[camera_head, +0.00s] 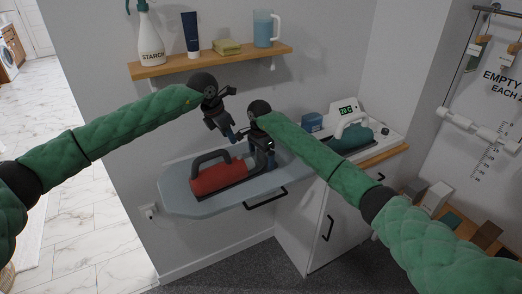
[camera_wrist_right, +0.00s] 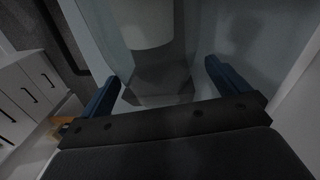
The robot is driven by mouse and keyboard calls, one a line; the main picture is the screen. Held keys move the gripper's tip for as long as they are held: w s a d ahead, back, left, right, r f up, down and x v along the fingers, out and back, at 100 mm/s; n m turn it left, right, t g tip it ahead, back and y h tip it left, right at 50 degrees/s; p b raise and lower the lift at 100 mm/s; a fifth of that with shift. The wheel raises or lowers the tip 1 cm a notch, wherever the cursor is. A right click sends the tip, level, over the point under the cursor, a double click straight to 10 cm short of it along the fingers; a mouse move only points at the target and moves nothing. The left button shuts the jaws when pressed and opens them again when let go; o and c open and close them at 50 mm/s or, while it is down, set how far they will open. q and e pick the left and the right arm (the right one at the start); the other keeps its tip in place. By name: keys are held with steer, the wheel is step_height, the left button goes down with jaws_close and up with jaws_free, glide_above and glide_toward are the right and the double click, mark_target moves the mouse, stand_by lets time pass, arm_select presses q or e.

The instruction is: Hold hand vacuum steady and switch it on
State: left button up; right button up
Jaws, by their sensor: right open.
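A red hand vacuum (camera_head: 218,178) with a dark grey looped handle lies on a pale blue-grey board (camera_head: 185,207) in the head view. My right gripper (camera_head: 266,162) is at the vacuum's right end, low over the board, and hides part of that end. In the right wrist view, my right gripper (camera_wrist_right: 163,90) is open, its two blue fingers apart. A pale rounded part and a dark grey piece show beyond and between them; I cannot tell whether they touch. My left gripper (camera_head: 238,135) hangs above the vacuum's handle, apart from it; its jaws are too small to read.
A wall shelf (camera_head: 210,62) with a starch bottle (camera_head: 149,38), a tube, a yellow block and a blue jug (camera_head: 265,28) is above my left arm. A green iron (camera_head: 350,133) and a blue box (camera_head: 312,122) stand on the counter at right. Open floor lies at left.

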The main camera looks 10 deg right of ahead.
steer(key=shift+f, duration=0.45)
arm_select(q)
steer(key=shift+c, duration=0.3)
arm_select(e)
steer(key=c, duration=1.7)
arm_select(q)
jaws_close()
arm_select(e)
steer(key=shift+s+f, duration=0.1)
steer(key=shift+c, duration=0.2)
stand_by(1.5)
